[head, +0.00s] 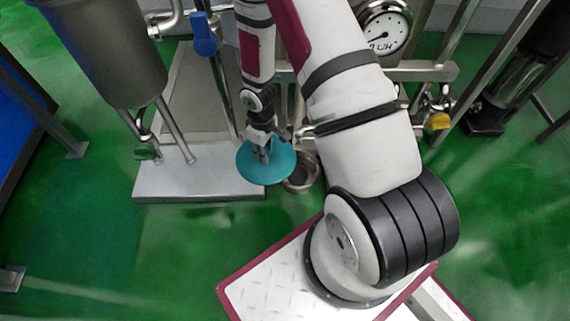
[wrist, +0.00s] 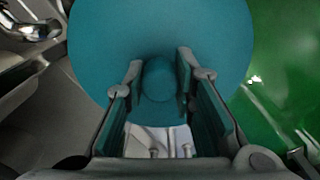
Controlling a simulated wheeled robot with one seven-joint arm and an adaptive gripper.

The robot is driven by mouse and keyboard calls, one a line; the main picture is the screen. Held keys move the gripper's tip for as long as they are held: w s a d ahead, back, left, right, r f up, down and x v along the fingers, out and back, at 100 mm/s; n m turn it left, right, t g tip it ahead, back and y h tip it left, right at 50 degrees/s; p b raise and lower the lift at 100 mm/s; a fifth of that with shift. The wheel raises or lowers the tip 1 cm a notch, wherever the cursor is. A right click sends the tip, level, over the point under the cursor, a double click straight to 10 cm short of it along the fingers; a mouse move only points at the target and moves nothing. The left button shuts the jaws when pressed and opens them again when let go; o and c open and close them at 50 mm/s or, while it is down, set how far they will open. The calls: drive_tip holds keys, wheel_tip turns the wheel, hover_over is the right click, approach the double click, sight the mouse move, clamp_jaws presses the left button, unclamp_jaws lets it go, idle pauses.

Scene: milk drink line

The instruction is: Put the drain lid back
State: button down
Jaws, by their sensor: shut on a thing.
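The drain lid (head: 279,171) is a round teal disc with a knob (wrist: 159,80) on top. My gripper (wrist: 160,88) is shut on this knob, with one finger on each side. In the head view my gripper (head: 262,153) is above the lid. A round metal drain opening (head: 301,180) shows just right of the lid, partly covered by it in the picture. How far the lid is above the floor I cannot tell. In the wrist view the lid (wrist: 215,45) fills the upper middle and hides what lies under it.
A metal plinth (head: 190,189) stands left of the lid under a steel tank (head: 105,50). Pipes with a blue valve handle (head: 205,35), a yellow one (head: 438,121) and a gauge (head: 385,27) stand behind. Green floor (head: 80,240) is free at the front left.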

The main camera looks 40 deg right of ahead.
drive_tip(key=s+d+f+n, duration=0.7)
drive_tip(key=s+d+f, duration=0.3)
drive_tip(key=s+f, duration=0.35)
drive_tip(key=w+d+f, duration=0.1)
drive_tip(key=w+d, duration=0.3)
drive_tip(key=w, duration=0.8)
drive_tip(key=shift+w+f, duration=0.35)
drive_tip(key=shift+w, duration=0.05)
drive_tip(key=shift+w+d+f+b, duration=0.1)
drive_tip(key=shift+w+f+b, duration=0.2)
drive_tip(key=shift+f, duration=0.55)
drive_tip(key=shift+w+d+f+b, duration=0.1)
drive_tip(key=shift+w+f+b, duration=0.2)
drive_tip(key=shift+f, duration=0.5)
drive_tip(key=shift+f+b, duration=0.35)
drive_tip(key=shift+f, duration=0.05)
drive_tip(key=shift+f, duration=0.2)
